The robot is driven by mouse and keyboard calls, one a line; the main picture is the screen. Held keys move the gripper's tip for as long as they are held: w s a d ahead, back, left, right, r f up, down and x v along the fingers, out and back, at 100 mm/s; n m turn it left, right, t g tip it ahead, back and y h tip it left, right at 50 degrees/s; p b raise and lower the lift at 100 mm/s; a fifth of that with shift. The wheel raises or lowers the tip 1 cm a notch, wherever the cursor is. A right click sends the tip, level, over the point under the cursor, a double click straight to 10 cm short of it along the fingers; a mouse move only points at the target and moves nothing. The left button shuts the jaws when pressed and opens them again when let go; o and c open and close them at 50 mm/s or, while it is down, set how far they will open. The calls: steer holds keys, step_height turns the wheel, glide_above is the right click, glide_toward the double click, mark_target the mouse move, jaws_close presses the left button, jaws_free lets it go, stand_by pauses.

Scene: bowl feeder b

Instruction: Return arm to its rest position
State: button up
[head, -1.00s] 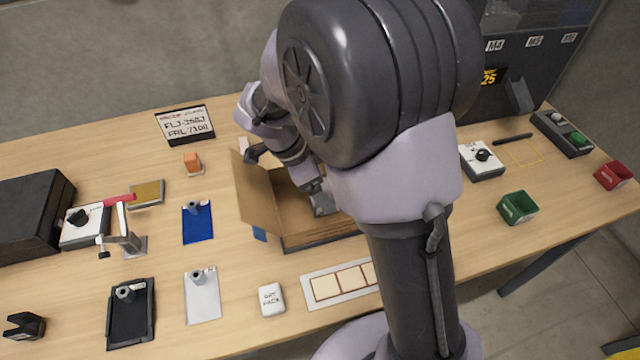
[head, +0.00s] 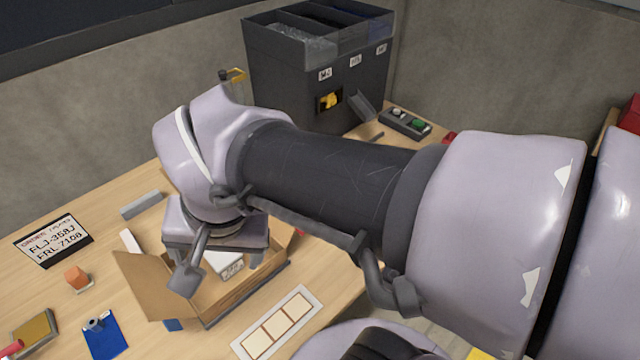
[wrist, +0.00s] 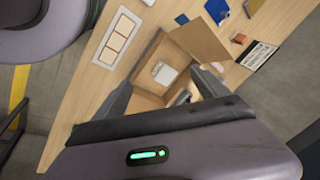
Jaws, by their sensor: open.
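My arm reaches across the head view, with my gripper (head: 222,270) hanging over the open cardboard box (head: 240,301). The two fingers are spread apart with nothing between them. In the wrist view my gripper (wrist: 165,88) is also open, with the box (wrist: 150,98) beyond the fingers. A white packet (wrist: 164,73) lies inside the box, and part of it shows in the head view (head: 226,262). The box has a flap (head: 148,285) standing open on its left. My arm hides part of the box and the table behind it.
A dark bin unit (head: 320,85) stands at the back, with a button box (head: 405,123) beside it. A tray with several cream squares (head: 278,325) lies in front of the box.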

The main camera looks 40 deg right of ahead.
steer(key=s+n+t, duration=0.1)
steer(key=s, duration=0.1)
steer(key=s+a+n+t+y, duration=0.1)
steer(key=n, duration=0.1)
steer(key=shift+s+n, duration=0.3)
steer(key=shift+s, duration=0.05)
steer(key=shift+r, duration=0.1)
stand_by(1.1)
